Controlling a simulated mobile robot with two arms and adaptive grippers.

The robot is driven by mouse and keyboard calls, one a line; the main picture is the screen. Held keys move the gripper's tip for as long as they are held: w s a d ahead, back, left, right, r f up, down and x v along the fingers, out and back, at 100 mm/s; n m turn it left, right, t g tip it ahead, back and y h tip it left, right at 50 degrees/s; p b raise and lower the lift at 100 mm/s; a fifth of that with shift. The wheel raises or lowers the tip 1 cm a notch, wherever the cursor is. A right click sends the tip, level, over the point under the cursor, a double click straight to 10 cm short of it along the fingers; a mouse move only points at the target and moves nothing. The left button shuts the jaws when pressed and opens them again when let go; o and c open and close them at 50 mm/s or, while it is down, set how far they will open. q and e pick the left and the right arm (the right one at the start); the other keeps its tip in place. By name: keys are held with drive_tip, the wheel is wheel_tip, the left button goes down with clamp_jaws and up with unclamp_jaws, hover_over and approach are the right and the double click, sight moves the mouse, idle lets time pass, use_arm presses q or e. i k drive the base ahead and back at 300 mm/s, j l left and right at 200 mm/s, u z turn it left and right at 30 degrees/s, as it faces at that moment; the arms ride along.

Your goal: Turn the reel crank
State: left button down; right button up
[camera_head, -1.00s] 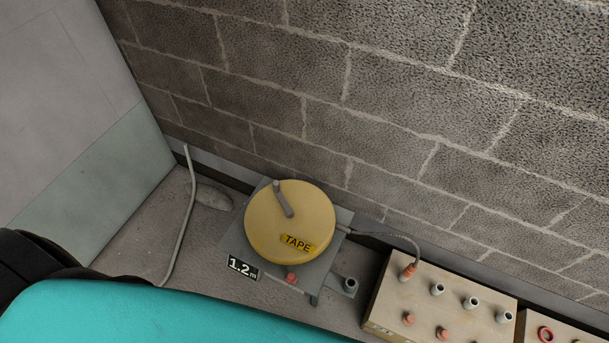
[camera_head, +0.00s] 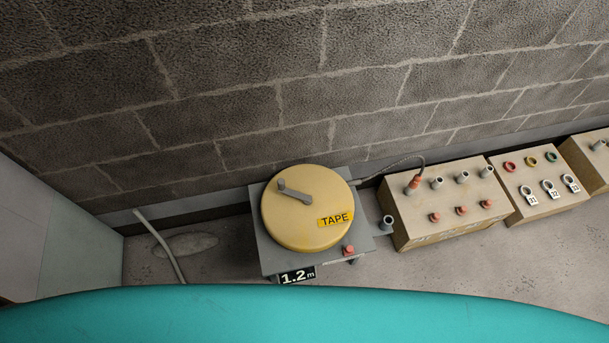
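The yellow reel (camera_head: 307,228) with a "TAPE" label lies flat on a grey base plate (camera_head: 270,252) on the floor against the block wall. Its grey crank (camera_head: 294,194) lies across the top of the reel, toward the back left, with a raised end. A red button (camera_head: 348,250) and a "1.2 m" label (camera_head: 298,276) are at the front of the base. A grey cable runs from the reel to an orange plug (camera_head: 414,183) on the box at the right. Neither of my grippers shows in the head view.
A beige box (camera_head: 446,211) with several sockets and red caps stands right of the reel. Another box (camera_head: 546,197) with coloured rings and number tags stands beyond it. A loose pale conduit (camera_head: 163,246) lies at the left. Bare floor shows right of centre.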

sight(307, 199)
drive_tip(key=k+j, duration=0.1)
drive_tip(key=j, duration=0.35)
drive_tip(key=j+z, duration=0.1)
drive_tip(key=j, duration=0.3)
drive_tip(key=k+j, duration=0.15)
drive_tip(key=j, duration=0.3)
drive_tip(key=k+j, duration=0.1)
drive_tip(key=j, duration=0.35)
drive_tip(key=i+z, duration=0.05)
